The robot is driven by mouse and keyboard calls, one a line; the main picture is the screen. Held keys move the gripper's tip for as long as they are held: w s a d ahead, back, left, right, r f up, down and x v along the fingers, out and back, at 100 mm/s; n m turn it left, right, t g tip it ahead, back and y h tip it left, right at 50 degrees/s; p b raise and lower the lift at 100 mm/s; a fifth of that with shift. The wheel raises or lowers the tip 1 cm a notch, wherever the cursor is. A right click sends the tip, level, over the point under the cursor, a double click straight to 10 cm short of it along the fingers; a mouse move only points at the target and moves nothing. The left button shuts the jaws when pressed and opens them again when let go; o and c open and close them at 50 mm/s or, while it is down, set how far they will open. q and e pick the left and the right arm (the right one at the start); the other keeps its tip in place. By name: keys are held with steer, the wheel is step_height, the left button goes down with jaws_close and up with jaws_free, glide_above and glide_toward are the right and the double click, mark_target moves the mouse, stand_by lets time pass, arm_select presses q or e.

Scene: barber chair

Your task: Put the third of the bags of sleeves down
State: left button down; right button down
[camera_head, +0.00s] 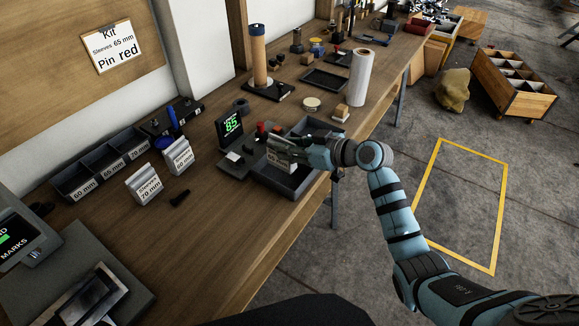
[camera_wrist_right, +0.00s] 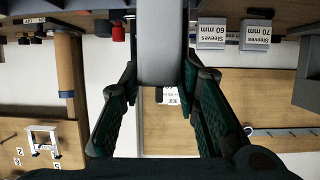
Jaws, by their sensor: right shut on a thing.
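My right gripper (camera_head: 291,149) is shut on a pale bag of sleeves (camera_head: 279,161) with a white label, over the left part of a dark grey tray (camera_head: 291,190). Whether the bag touches the tray floor is unclear. In the right wrist view the bag (camera_wrist_right: 160,50) is a grey block between both fingers (camera_wrist_right: 160,85). A bag labelled Sleeves 70 mm (camera_head: 148,190) and one labelled Sleeves 60 mm (camera_head: 180,161) stand upright on the bench left of the tray. Both also show in the wrist view, the 70 mm (camera_wrist_right: 257,35) and the 60 mm (camera_wrist_right: 218,33). My left gripper is out of view.
A scale display reading 85 (camera_head: 231,124) stands just left of the tray. Labelled bins (camera_head: 101,170) line the wall. A small black object (camera_head: 180,197) lies near the bags. A white roll (camera_head: 360,77) stands behind the tray.

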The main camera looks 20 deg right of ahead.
step_height(320, 180, down, 5)
steer(key=shift+b, duration=0.95)
steer(key=shift+r, duration=0.1)
steer(key=c, duration=1.2)
jaws_free()
steer(key=shift+s+d+r+p, duration=0.15)
steer(key=shift+s+p, duration=0.05)
steer(key=shift+p, duration=0.1)
steer(key=p+v, duration=0.3)
steer(key=v, duration=0.8)
steer(key=shift+s, duration=0.25)
